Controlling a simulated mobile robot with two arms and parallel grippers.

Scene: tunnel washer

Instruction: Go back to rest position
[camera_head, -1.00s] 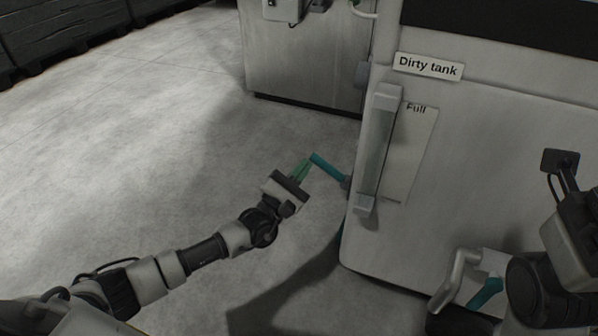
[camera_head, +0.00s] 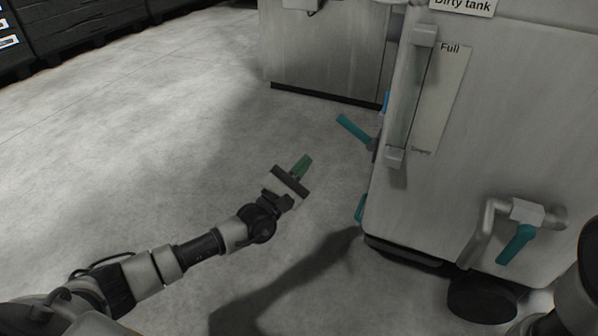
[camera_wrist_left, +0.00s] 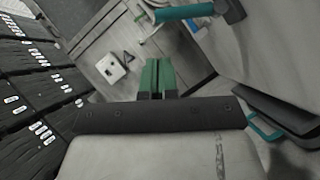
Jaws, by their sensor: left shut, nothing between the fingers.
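My left gripper (camera_head: 303,165) reaches out over the bare floor in the head view, its green fingers together and empty. In the left wrist view the closed fingers (camera_wrist_left: 157,75) show in the middle. A teal valve handle (camera_head: 354,128) sticks out from the side of the dirty tank (camera_head: 480,120), up and right of the gripper and apart from it. The handle also shows in the left wrist view (camera_wrist_left: 185,12), beyond the fingertips. Part of my right arm shows at the lower right edge of the head view; its gripper is out of frame.
A level gauge (camera_head: 408,95) and a second teal-handled valve (camera_head: 516,244) are on the tank's front. A grey cabinet (camera_head: 325,50) stands behind. Dark crates (camera_head: 80,35) line the back left. The floor (camera_head: 150,150) at left is clear.

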